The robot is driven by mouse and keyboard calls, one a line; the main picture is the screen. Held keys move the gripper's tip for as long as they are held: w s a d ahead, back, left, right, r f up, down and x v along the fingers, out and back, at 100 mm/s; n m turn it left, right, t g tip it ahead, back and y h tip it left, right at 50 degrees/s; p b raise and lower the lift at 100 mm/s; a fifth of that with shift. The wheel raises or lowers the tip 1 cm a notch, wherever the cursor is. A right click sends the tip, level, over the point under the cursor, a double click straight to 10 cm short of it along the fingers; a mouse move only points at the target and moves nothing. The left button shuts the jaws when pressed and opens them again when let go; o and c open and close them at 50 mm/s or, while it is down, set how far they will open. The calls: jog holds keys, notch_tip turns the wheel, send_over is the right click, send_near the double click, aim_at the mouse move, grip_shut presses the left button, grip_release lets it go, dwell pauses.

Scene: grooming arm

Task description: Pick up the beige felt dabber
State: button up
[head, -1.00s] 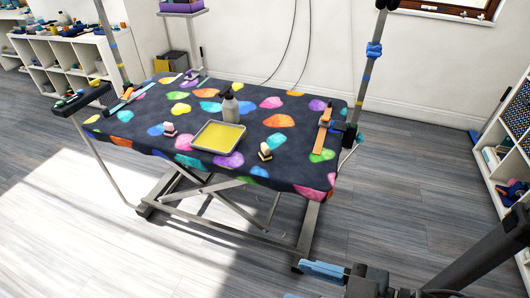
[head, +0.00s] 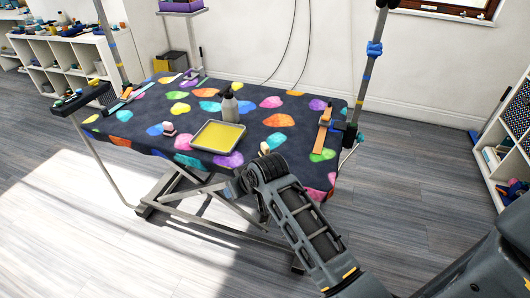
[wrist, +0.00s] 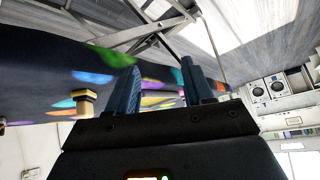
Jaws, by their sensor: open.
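A similar pale, pinkish piece (head: 168,128) stands left of the tray. In the wrist view one small beige-yellow dabber (wrist: 85,101) shows left of my gripper (wrist: 160,66), beyond the left finger. My gripper is open, with nothing between its two blue fingers, and is apart from the dabber. In the head view my own wrist mostly hides the gripper.
The table's dark, colour-spotted top (head: 290,104) holds a yellow-lined tray (head: 218,135) and a grey bottle (head: 229,107) behind it. Open floor lies right of the table.

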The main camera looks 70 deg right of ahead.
jog(key=d+r+g, duration=0.1)
jog(key=d+r, duration=0.2)
jog(key=d, duration=0.6)
notch_tip(320, 180, up, 3)
jog(key=m+g, duration=0.2)
send_over(265, 145)
jog(key=s+a, duration=0.1)
jog(key=s, duration=0.1)
jog(key=x, duration=0.6)
jog(key=shift+a+f, duration=0.2)
jog(key=shift+f, duration=0.25)
jog(key=c, duration=0.9)
jog(key=shift+c, duration=0.2)
jog(key=shift+r, duration=0.1)
